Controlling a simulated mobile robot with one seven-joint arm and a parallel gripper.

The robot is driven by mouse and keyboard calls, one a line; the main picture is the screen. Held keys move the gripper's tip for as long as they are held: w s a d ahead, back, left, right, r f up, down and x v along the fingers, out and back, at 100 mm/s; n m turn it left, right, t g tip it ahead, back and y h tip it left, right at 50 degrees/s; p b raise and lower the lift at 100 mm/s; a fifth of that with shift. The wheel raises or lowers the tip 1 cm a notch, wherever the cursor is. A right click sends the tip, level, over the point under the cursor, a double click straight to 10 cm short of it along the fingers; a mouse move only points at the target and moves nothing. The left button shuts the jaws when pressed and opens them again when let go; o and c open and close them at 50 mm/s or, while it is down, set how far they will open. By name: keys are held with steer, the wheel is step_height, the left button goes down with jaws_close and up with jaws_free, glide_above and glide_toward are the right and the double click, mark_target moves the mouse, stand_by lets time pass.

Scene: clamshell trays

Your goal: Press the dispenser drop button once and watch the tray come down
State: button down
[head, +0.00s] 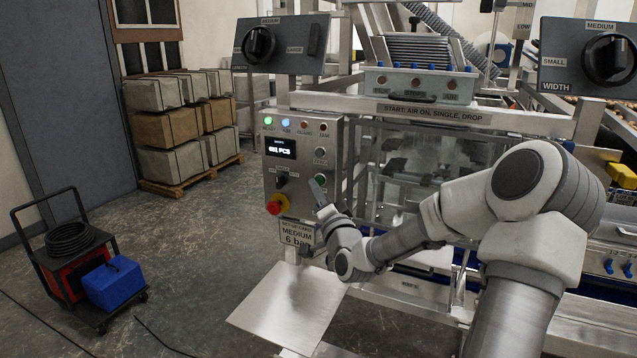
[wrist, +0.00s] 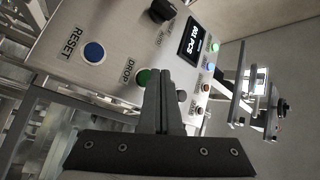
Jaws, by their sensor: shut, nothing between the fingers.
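The control panel (head: 299,130) stands on the front left of the machine. Its green drop button (wrist: 143,76), labelled DROP, shows in the wrist view, partly covered by my fingers. A green button (head: 320,179) also shows in the head view close to my fingertips. My gripper (head: 319,188) is shut and empty, pointing at the panel. In the wrist view its fingertips (wrist: 168,60) overlap the area beside the drop button; I cannot tell whether they touch it. A stack of trays (head: 418,47) sits in the dispenser at the top. I see no tray clearly separate below it.
A blue reset button (wrist: 94,52) and a lit display (wrist: 194,37) are near the drop button. A red stop knob (head: 277,204) sits lower on the panel. A metal plate (head: 287,305) juts out below. A cart (head: 85,270) stands on open floor at left.

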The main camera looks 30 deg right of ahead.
steer(key=shift+a, duration=0.15)
steer(key=shift+s+a, duration=0.8)
steer(key=shift+a, duration=0.2)
steer(key=shift+s+a, duration=0.8)
steer(key=shift+a, duration=0.2)
